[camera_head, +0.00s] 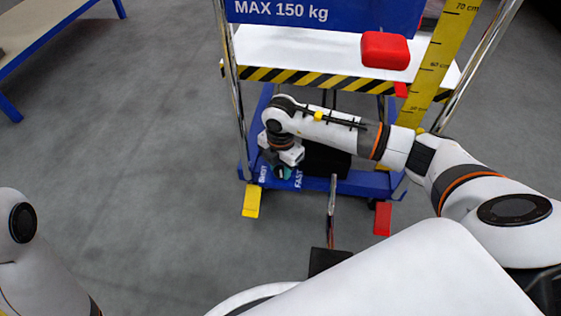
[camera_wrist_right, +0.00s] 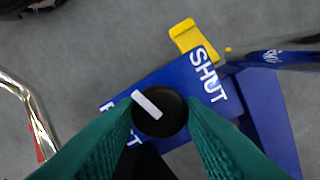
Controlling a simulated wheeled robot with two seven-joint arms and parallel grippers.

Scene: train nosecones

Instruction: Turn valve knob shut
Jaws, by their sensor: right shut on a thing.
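The valve knob (camera_wrist_right: 160,118) is a round black disc with a white pointer bar, on a blue plate (camera_wrist_right: 182,76). In the right wrist view the bar lies over the knob's upper left, its outer end pointing to the upper left, between the white words SHUT at upper right and FAST at lower left. My right gripper (camera_wrist_right: 162,130) has its teal fingers shut on the knob, one on each side. In the head view the right gripper (camera_head: 281,172) reaches down to the blue base, hiding the knob. My left gripper is out of view.
A lift with a white platform (camera_head: 310,48) and striped edge stands above the base, with a red block (camera_head: 385,50) on it. A yellow pedal (camera_head: 251,201) and a red pedal (camera_head: 382,219) stick out in front. Open grey floor lies left.

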